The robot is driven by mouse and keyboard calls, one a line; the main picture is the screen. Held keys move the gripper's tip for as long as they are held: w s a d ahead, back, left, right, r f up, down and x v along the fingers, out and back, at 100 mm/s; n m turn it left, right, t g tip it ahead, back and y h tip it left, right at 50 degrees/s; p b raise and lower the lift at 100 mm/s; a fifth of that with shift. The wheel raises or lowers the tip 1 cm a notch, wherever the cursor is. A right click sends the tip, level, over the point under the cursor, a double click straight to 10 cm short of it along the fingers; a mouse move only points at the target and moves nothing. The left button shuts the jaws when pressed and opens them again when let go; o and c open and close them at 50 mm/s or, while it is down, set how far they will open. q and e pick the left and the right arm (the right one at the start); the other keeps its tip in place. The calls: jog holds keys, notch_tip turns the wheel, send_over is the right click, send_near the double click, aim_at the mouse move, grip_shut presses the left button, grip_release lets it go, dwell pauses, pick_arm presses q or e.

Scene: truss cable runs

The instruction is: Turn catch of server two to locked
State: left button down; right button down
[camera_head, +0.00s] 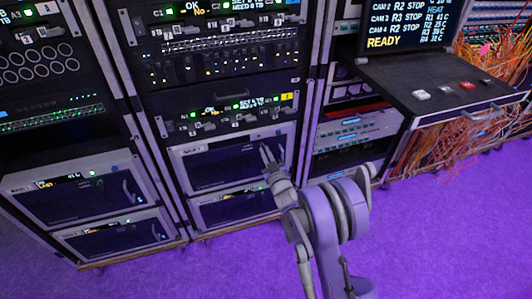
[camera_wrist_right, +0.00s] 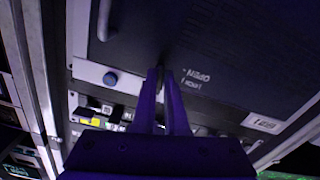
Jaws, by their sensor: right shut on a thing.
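A server with a dark front panel and pale frame (camera_head: 215,176) sits low in the middle rack. It also shows close up in the right wrist view (camera_wrist_right: 230,45). My right gripper (camera_head: 267,158) reaches its upper right part. In the right wrist view the fingertips (camera_wrist_right: 163,76) are closed together on the small dark catch (camera_wrist_right: 162,70) at the panel's edge. The fingers hide most of the catch, so its angle cannot be told. White lettering that appears to include OPEN (camera_wrist_right: 195,78) is printed beside it, upside down. My left gripper is not in view.
Another server (camera_head: 235,208) sits below. A console shelf with buttons (camera_head: 440,92) and loose orange cables (camera_head: 440,140) stand at right.

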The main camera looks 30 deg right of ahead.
jog(key=shift+m, duration=1.6)
jog(key=c, duration=1)
grip_release()
jog(key=shift+o, duration=0.2)
jog(key=p+v, duration=0.1)
jog(key=v, duration=0.9)
jog(key=shift+s, duration=0.4)
